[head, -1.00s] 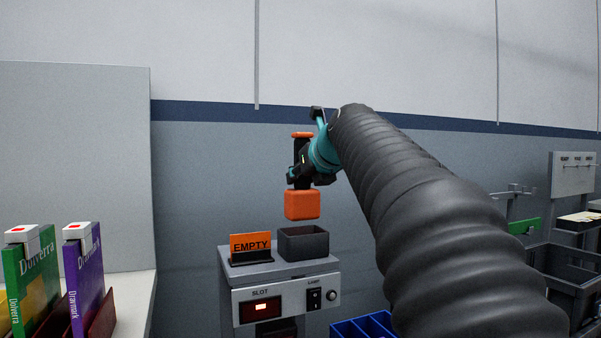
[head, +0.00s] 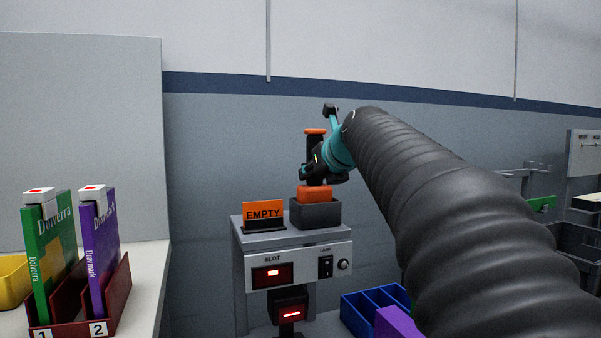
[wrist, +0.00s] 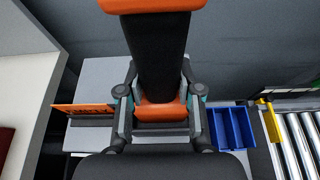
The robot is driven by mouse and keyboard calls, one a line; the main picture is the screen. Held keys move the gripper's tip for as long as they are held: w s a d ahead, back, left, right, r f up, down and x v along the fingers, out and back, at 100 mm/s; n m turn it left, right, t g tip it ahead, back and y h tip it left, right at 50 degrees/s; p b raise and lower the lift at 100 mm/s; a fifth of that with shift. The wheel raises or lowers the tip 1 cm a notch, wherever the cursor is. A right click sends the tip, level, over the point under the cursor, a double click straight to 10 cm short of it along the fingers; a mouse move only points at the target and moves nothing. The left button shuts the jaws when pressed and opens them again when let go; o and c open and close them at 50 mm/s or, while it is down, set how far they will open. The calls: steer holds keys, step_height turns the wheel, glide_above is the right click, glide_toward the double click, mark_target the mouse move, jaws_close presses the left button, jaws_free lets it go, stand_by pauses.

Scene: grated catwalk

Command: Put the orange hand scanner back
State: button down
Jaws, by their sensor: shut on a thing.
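The orange hand scanner (head: 314,193) has an orange block-shaped head, a black handle and an orange cap. It is upright, with the lower part of its head inside the dark open-topped holder (head: 316,215) on the grey cabinet. My gripper (head: 318,175) is shut on the scanner's black handle, just above the head. In the wrist view the handle (wrist: 158,60) runs between the fingers, and the orange head shows below it. Whether the head rests on the holder's floor is hidden.
An orange EMPTY sign (head: 264,212) stands left of the holder on the cabinet (head: 297,252), which has a red-lit SLOT window (head: 272,273) and a lamp switch (head: 325,266). A blue divided bin (head: 362,310) is at lower right. Upright books (head: 55,250) stand on the left counter.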

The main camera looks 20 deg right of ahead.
steer(key=shift+f+b, duration=0.35)
steer(key=shift+f, duration=0.2)
stand_by(0.4)
steer(key=c, duration=0.7)
jaws_free()
